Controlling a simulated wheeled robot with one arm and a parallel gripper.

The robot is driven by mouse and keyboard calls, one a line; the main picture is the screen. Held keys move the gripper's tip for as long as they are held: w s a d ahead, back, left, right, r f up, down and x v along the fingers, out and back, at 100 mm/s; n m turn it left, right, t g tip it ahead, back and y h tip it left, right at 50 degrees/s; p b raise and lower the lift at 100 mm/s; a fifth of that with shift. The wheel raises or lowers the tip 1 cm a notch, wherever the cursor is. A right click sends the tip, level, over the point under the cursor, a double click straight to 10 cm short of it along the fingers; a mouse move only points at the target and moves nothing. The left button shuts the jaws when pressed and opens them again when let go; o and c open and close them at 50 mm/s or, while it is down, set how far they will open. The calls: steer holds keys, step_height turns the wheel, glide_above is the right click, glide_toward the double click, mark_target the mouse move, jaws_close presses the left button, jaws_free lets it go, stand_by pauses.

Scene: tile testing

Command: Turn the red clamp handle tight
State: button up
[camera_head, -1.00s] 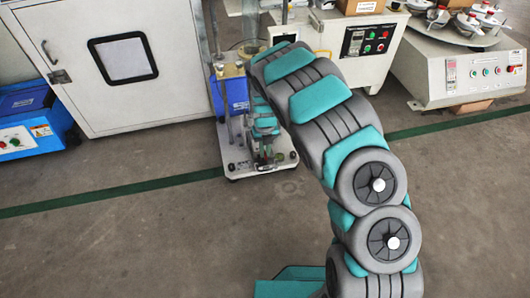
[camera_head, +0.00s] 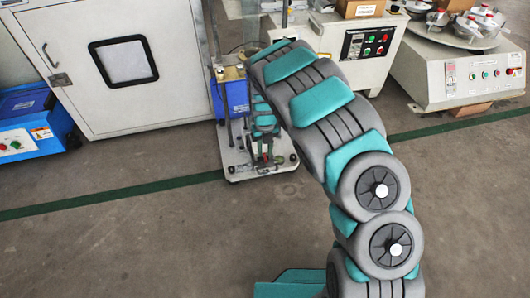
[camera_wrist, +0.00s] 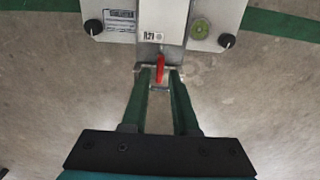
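The red clamp handle (camera_wrist: 160,68) shows in the wrist view as a short upright red lever at the front edge of a light metal machine. My gripper (camera_wrist: 160,74) has its two dark green fingers on either side of the handle. The fingers are apart, with a narrow gap showing on each side of the handle, so I see no grip on it. In the head view my gripper (camera_head: 262,158) points down over the front of the machine's white base plate (camera_head: 240,172). The handle is too small to make out clearly there.
The machine has a blue box (camera_head: 236,95) and metal posts behind my gripper. A white cabinet (camera_head: 110,100) stands to the left, a blue unit (camera_head: 20,138) beyond it. White control-panel machines (camera_head: 460,80) stand to the right. The floor in front is clear.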

steer(key=shift+r+p, duration=0.65)
steer(key=shift+r, duration=1.9)
steer(key=shift+d+r, duration=0.1)
steer(key=s+d+r+n+p, duration=0.2)
steer(key=s+d+r+n, duration=0.5)
steer(key=r, duration=0.4)
steer(key=s+d+r+n+p, duration=0.3)
steer(key=s+d+r+n, duration=0.35)
steer(key=r, duration=0.45)
steer(key=s+d+r+n+p, duration=0.1)
steer(key=s+r+n, duration=0.2)
steer(key=s+n, duration=0.3)
steer(key=s+d+r+n+g+p, duration=0.1)
steer(key=s+r+n+p, duration=0.1)
steer(key=s+r+n, duration=0.2)
steer(key=s+d+r+n+p, duration=0.1)
steer(key=s+r+n, duration=0.2)
steer(key=s+n, duration=0.6)
steer(key=s, duration=0.8)
steer(key=shift+s+d+r+g+p, duration=0.3)
steer(key=shift+s+d+g, duration=0.05)
steer(key=shift+g, duration=0.05)
